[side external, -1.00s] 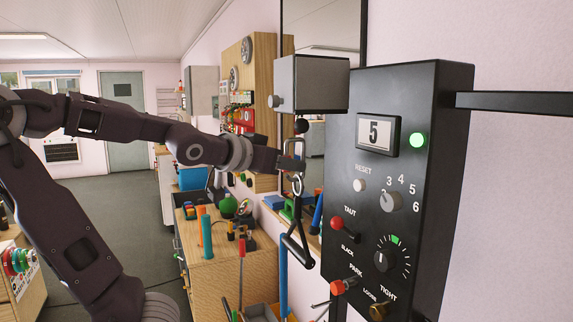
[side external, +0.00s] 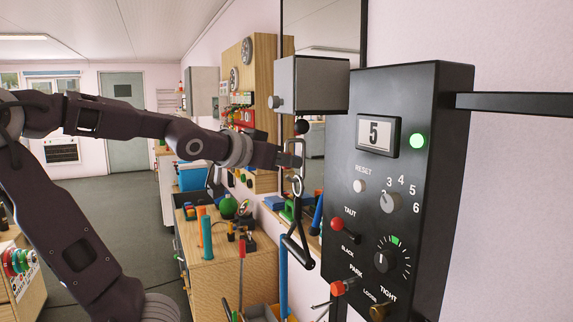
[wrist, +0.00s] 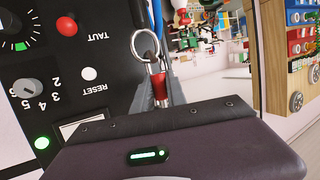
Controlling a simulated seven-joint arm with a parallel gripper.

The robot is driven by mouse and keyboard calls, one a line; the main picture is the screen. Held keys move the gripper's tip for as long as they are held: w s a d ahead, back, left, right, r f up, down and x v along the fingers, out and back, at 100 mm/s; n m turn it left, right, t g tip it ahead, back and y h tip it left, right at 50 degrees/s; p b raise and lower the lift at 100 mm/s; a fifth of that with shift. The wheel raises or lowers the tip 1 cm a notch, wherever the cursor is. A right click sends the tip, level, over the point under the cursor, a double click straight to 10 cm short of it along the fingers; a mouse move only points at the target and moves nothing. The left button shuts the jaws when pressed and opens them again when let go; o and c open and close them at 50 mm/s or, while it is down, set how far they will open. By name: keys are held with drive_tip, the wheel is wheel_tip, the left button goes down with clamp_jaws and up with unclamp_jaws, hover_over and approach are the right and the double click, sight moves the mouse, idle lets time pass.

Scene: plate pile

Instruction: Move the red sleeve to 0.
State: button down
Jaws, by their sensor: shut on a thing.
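The red sleeve (wrist: 160,90) sits on a metal piece just below a steel ring (wrist: 145,45) in the wrist view. My gripper (wrist: 160,98) has its grey fingers either side of the sleeve and is shut on it. In the side view my gripper (side external: 291,156) is at the metal link (side external: 296,186), and the sleeve cannot be made out there. A black triangular handle (side external: 297,243) hangs below the link. The display (side external: 377,134) on the black panel reads 5. No mark for 0 can be made out.
The black panel (side external: 437,200) stands close to the right of my gripper, with a lit green lamp (side external: 417,141), knobs and a red-tipped lever (side external: 338,224). A grey box (side external: 312,84) is just above. A cluttered wooden bench (side external: 225,262) lies behind and below.

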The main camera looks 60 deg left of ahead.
drive_tip(key=shift+r, duration=0.85)
drive_tip(key=c, duration=1.3)
unclamp_jaws()
drive_tip(key=shift+o, duration=0.2)
drive_tip(key=v, duration=0.7)
drive_tip(key=shift+s, duration=0.1)
drive_tip(key=s+d+f+m+g+h, duration=0.2)
drive_tip(key=s+d+f+g+h, duration=0.1)
drive_tip(key=d+f, duration=0.6)
drive_tip(key=s+d+f+m+g+h, duration=0.2)
drive_tip(key=s+d+f+g, duration=0.2)
drive_tip(key=d+f, duration=0.5)
drive_tip(key=shift+s+d+f+m+g+h, duration=0.3)
drive_tip(key=shift+s+d+f+g+h, duration=0.1)
drive_tip(key=shift+s+d, duration=0.55)
